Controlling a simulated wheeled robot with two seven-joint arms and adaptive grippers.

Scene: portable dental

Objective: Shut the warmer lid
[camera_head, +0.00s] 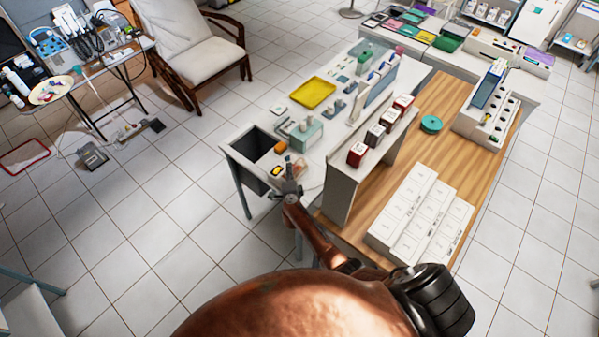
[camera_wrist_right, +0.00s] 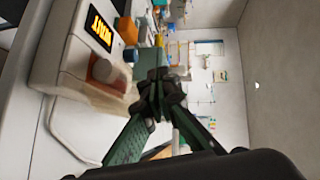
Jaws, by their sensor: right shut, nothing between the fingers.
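The warmer (camera_wrist_right: 72,62) is a beige box with a lit orange display, at the left in the right wrist view. In the head view the warmer (camera_head: 276,171) is small, at the near end of the white counter, partly hidden by my right gripper (camera_head: 289,187). Which part is the lid, and its angle, I cannot tell clearly. My right gripper (camera_wrist_right: 157,88) is shut and empty, just beside the warmer; contact is unclear. My left gripper is not in view.
A teal box (camera_head: 307,135) stands behind the warmer, and a dark open bin (camera_head: 255,158) is set at the counter's left end. A white raised shelf (camera_head: 351,185) with red-fronted boxes stands to the right. A yellow tray (camera_head: 313,93) lies farther back.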

